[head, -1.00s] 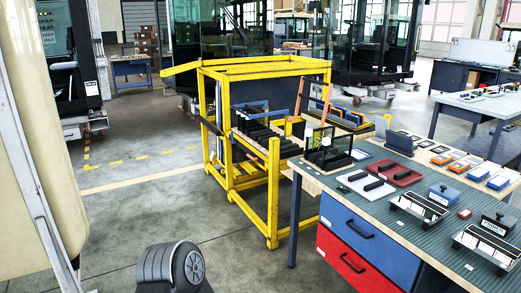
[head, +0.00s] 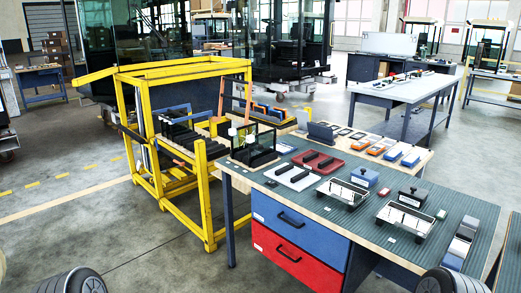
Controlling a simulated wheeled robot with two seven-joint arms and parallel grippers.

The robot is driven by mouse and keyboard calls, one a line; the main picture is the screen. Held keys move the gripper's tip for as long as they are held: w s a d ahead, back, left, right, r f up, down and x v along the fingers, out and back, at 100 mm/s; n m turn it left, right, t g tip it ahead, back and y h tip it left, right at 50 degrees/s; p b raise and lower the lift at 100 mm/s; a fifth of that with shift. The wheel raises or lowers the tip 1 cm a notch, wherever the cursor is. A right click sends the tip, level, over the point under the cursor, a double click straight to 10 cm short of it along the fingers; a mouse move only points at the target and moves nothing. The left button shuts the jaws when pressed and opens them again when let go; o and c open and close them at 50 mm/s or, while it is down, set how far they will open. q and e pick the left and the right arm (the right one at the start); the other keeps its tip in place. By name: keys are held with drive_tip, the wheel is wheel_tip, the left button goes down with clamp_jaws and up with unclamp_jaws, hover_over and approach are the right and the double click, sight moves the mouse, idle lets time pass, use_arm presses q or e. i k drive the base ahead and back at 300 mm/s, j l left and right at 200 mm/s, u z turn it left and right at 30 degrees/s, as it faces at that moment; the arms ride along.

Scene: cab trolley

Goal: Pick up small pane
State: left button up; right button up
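Dark-framed glass panes stand upright in a small rack (head: 254,146) at the near left corner of the workbench (head: 300,212). I cannot tell for sure which of them is the small pane. A yellow trolley (head: 203,190) stands just left of the bench, with black slotted holders and blue-edged panels (head: 176,112) inside it. Neither of my grippers is in view. Only dark rounded parts of my arms show at the bottom left and bottom right corners, well apart from the rack.
Blue and red drawers face me. Open floor (head: 90,235) lies left of the trolley.

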sight(262, 144)
drive_tip(key=i+j+u, duration=0.1)
drive_tip(key=i+j, duration=0.2)
drive_tip(key=i, duration=0.65)
drive_tip(key=i+j+u, duration=0.1)
drive_tip(key=i, duration=0.85)
drive_tip(key=i+j+u, duration=0.1)
drive_tip(key=i+j, duration=0.15)
drive_tip(key=i, duration=0.7)
